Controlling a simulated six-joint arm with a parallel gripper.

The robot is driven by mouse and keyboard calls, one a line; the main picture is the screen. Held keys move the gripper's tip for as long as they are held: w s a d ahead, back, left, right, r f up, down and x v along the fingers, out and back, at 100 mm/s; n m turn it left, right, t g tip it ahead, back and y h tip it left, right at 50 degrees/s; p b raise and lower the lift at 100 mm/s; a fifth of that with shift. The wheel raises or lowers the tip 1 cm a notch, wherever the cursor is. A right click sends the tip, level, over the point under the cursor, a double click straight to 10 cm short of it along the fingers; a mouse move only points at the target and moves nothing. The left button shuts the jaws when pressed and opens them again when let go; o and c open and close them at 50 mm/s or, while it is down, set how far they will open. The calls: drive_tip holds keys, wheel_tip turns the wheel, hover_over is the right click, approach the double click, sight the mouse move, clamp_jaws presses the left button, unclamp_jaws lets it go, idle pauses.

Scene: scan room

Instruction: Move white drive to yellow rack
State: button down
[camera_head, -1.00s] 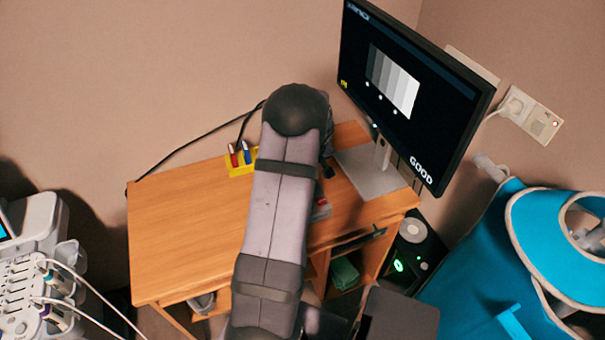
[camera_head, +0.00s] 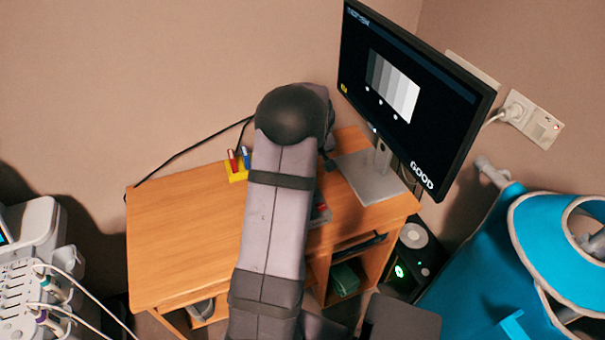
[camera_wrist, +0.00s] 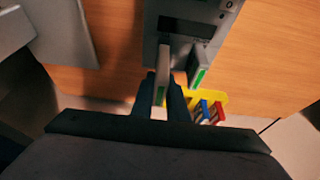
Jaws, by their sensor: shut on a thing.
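In the wrist view my gripper (camera_wrist: 162,88) is shut on a slim pale drive (camera_wrist: 164,63) with a green stripe at its near end. The drive's far end reaches the grey slotted unit (camera_wrist: 150,42); I cannot tell whether it is still in a slot. A second pale drive with a green stripe (camera_wrist: 200,66) stands at the unit, to the right. The yellow rack (camera_wrist: 219,98) lies right of and below my gripper and holds a red and a blue drive. The rack also shows in the head view (camera_head: 237,177), where my arm hides the gripper.
The wooden desk (camera_head: 180,230) is clear on its left side. A monitor (camera_head: 410,90) on a grey stand (camera_head: 372,182) is at the right. A cable runs along the wall behind the desk.

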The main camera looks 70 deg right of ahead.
wheel_tip(320, 180, up, 6)
drive_tip(key=shift+w+d+b, duration=0.1)
drive_tip(key=shift+b, duration=0.25)
drive_tip(key=w+d+p, duration=0.4)
drive_tip(key=w, duration=0.3)
drive_tip(key=w+d+f+p, duration=0.1)
drive_tip(key=w+d+p, duration=0.3)
drive_tip(key=w, duration=0.3)
drive_tip(key=shift+w+f+p, duration=0.2)
drive_tip(key=shift+w+p, duration=0.1)
drive_tip(key=shift+p, duration=0.05)
drive_tip(key=shift+f, duration=0.15)
drive_tip(key=shift+f+b, duration=2.3)
drive_tip(key=shift+f, duration=1.45)
drive_tip(key=shift+f+b, duration=0.85)
drive_tip(key=shift+f, duration=0.15)
